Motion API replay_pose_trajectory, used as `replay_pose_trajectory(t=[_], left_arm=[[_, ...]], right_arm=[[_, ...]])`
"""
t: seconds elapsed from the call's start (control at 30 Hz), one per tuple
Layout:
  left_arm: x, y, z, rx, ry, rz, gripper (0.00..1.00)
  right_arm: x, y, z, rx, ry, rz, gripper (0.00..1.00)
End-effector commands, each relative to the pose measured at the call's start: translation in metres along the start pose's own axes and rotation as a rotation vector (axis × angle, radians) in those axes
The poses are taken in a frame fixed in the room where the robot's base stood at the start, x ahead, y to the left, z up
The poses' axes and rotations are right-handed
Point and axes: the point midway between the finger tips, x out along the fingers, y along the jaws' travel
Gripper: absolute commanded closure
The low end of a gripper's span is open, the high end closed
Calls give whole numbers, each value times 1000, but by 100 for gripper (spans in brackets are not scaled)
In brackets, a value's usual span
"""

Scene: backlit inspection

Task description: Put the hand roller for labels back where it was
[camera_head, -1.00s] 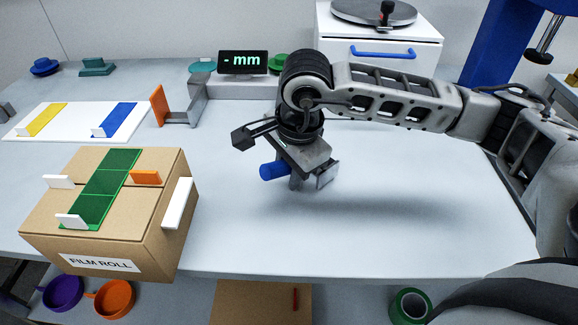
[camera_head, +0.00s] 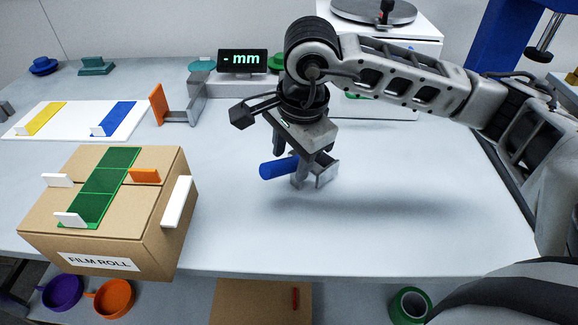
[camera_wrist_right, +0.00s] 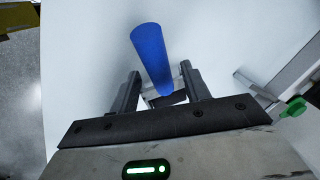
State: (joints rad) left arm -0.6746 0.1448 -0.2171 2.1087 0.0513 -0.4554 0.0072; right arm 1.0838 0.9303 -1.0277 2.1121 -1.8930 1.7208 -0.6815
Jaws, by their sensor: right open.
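The hand roller has a blue handle (camera_head: 278,167) and a grey bracket-like part (camera_head: 326,174), and appears to rest on the table right of the carton. My right gripper (camera_head: 289,168) is open just above it, pointing down. In the right wrist view the blue handle (camera_wrist_right: 150,52) runs between the two spread fingers of the gripper (camera_wrist_right: 161,73), with a gap on both sides. The roller's far end is partly hidden by the gripper. My left gripper is not in view.
A carton marked FILM ROLL (camera_head: 150,225) with a green strip (camera_head: 104,181) and white and orange tabs stands at left. Behind it are a white board (camera_head: 78,122) and a gauge with an orange jaw (camera_head: 158,104) and mm display (camera_head: 242,61). The table's front right is clear.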

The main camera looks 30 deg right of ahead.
Motion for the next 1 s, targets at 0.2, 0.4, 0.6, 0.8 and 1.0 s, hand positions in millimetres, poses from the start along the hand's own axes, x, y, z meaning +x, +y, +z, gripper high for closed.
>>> replay_pose_trajectory(t=[0.2, 0.4, 0.6, 0.8, 1.0], left_arm=[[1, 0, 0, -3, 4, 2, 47], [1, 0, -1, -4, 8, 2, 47], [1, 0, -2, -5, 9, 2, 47], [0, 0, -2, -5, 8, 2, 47], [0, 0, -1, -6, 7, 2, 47]], right_arm=[[-48, -1, 0, -1, 0, -6, 53], [-75, 0, 0, -1, 0, -2, 53], [-82, 0, 0, -1, 0, 0, 53], [-82, 0, 0, -1, 0, 0, 53], [-82, 0, 0, -1, 0, 0, 53]])
